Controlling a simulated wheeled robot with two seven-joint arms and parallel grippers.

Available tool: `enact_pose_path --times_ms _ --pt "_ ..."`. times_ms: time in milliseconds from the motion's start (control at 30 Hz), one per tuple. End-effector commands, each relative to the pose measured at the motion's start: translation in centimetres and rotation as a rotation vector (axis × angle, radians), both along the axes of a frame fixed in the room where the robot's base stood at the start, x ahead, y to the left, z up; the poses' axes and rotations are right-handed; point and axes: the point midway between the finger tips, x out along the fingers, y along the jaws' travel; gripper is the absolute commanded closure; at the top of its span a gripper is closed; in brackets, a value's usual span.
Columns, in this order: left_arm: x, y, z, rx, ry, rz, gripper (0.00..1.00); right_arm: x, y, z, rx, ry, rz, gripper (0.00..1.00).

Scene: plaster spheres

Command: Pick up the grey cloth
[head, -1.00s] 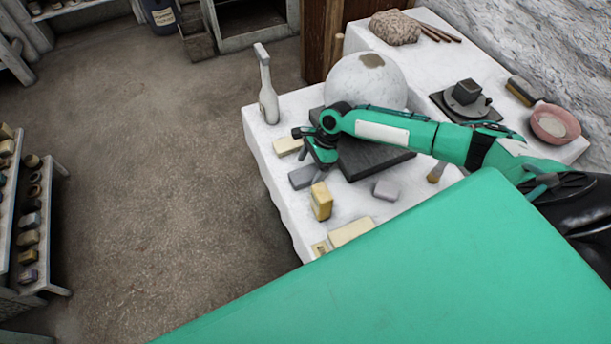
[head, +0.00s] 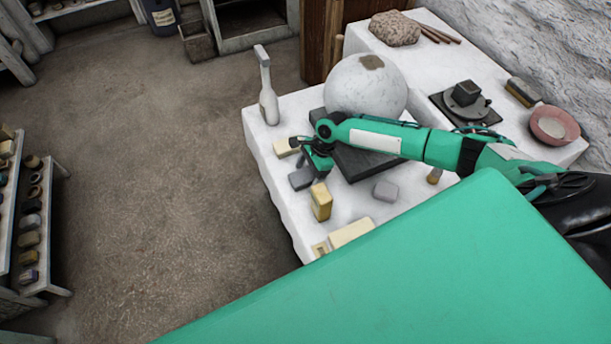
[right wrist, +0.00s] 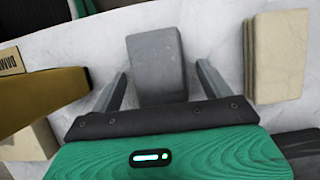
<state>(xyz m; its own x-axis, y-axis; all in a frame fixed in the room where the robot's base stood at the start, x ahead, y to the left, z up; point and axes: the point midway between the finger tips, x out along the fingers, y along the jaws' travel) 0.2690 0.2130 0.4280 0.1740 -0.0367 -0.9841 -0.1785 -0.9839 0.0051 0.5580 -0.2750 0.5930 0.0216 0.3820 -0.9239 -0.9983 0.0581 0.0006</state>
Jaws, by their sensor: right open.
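In the right wrist view the grey cloth (right wrist: 156,58) lies straight ahead, between the lines of the two fingers. My right gripper (head: 307,165) is just beside and above it; in the right wrist view the gripper (right wrist: 161,75) is open, one finger on each side of the cloth's near end. Whether the fingers touch it I cannot tell. The left gripper is not in view.
The yellow box (head: 321,202) and cream block (head: 284,148) flank the cloth closely. A dark slab (head: 370,163) and a big plaster sphere (head: 365,85) lie behind. A small grey block (head: 385,191) lies to the right.

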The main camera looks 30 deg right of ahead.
Motion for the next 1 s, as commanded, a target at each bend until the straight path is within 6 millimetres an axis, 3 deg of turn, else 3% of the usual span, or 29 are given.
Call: enact_pose_path --times_ms 400,433,667,1000 --pt "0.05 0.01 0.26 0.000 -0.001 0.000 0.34 0.01 0.03 -0.14 0.000 0.000 0.000 0.20" --pt "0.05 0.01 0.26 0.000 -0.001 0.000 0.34 0.01 0.02 -0.14 0.000 0.000 0.000 0.22" --pt "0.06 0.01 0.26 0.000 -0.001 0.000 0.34 0.00 0.01 -0.15 0.000 0.000 0.000 0.67" --pt "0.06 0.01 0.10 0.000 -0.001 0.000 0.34 0.02 -0.01 -0.13 0.000 -0.001 0.000 0.69"
